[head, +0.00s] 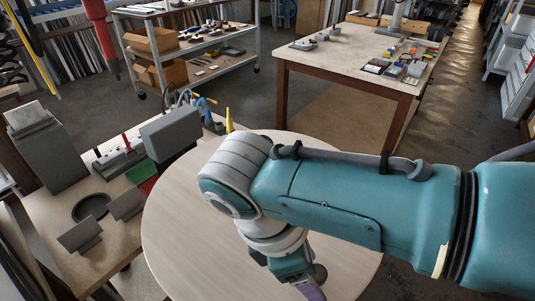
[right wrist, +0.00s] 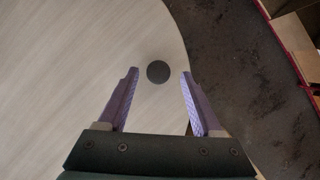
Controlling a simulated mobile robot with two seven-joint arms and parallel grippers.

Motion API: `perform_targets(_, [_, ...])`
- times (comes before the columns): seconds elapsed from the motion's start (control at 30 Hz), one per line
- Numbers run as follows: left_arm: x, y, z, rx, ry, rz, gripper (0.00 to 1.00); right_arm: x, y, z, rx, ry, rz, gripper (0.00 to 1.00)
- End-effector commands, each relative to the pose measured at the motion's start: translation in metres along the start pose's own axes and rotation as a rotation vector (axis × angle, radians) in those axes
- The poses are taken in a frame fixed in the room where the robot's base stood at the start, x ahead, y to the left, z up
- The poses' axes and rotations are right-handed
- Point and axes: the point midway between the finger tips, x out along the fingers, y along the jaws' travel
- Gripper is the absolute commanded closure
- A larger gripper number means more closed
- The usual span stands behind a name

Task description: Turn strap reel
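A large round pale wood-grain disc (head: 185,225), which I take to be the strap reel, lies flat in front of me. A small dark round knob (head: 318,272) sits near its edge. In the right wrist view, the disc (right wrist: 70,60) fills the left, and the dark knob (right wrist: 158,72) shows between and beyond the fingers. My right gripper (right wrist: 160,76) is open and empty, its two purple fingers apart on either side of the knob. In the head view, my right arm hides much of the disc and most of this gripper. My left gripper is not in view.
A wooden bench (head: 110,240) at the left holds a black ring (head: 91,207), grey brackets and a grey box. A table (head: 350,55) with small parts stands behind, beside a shelf rack (head: 190,50). Dark floor (right wrist: 225,70) lies right of the disc's edge.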

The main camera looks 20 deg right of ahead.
Motion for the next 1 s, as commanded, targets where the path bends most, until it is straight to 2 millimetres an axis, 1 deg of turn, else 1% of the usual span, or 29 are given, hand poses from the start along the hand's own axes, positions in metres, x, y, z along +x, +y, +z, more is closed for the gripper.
perform_targets(0.17, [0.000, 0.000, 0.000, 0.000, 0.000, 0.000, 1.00, 0.000, 0.000, 0.001, 0.001, -0.002, 0.001, 0.33])
perform_targets(0.27, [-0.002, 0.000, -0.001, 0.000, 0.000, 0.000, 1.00, -0.006, 0.001, 0.001, 0.000, -0.002, 0.002, 0.33])
perform_targets(0.37, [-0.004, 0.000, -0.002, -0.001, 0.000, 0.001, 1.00, -0.022, 0.001, 0.001, 0.000, 0.001, 0.004, 0.33])
perform_targets(0.4, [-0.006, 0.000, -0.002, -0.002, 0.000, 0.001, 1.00, -0.030, 0.001, 0.001, 0.000, 0.002, 0.005, 0.33])
perform_targets(0.6, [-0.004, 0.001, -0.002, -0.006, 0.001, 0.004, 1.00, -0.070, 0.001, -0.001, 0.000, 0.003, 0.005, 0.33])
perform_targets(0.7, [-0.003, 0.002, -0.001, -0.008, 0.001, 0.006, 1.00, -0.085, 0.001, -0.001, 0.001, 0.002, 0.003, 0.33])
perform_targets(0.83, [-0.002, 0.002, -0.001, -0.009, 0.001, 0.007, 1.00, -0.096, 0.000, 0.000, 0.001, -0.001, 0.002, 0.33])
perform_targets(1.0, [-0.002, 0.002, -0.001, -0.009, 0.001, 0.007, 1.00, -0.100, 0.000, 0.000, 0.000, -0.001, 0.001, 0.33])
